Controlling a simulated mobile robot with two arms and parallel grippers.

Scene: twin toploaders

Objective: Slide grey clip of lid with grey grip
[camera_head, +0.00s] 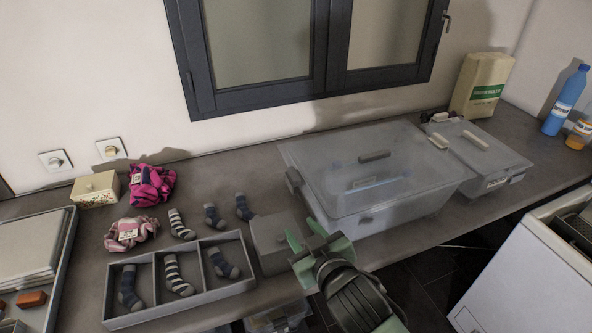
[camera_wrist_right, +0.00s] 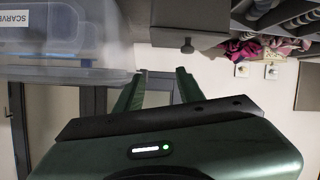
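A large clear box with a translucent lid (camera_head: 340,140) stands on the counter. The lid bears a grey grip (camera_head: 374,156). A grey clip (camera_head: 293,180) sits at the lid's left edge. My right gripper (camera_head: 306,236) is open and empty, in front of the box's near left corner, apart from the clip. In the right wrist view its two green fingers (camera_wrist_right: 158,88) are spread with nothing between them. The clear box (camera_wrist_right: 70,50) shows there upside down at upper left. My left gripper is not in view.
A small grey box (camera_head: 268,243) stands beside my right gripper. A sock tray (camera_head: 225,292) lies left of it, with loose socks behind. A second clear box (camera_head: 490,160) with a cream grip (camera_head: 475,140) stands right. A window (camera_head: 300,45) is behind.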

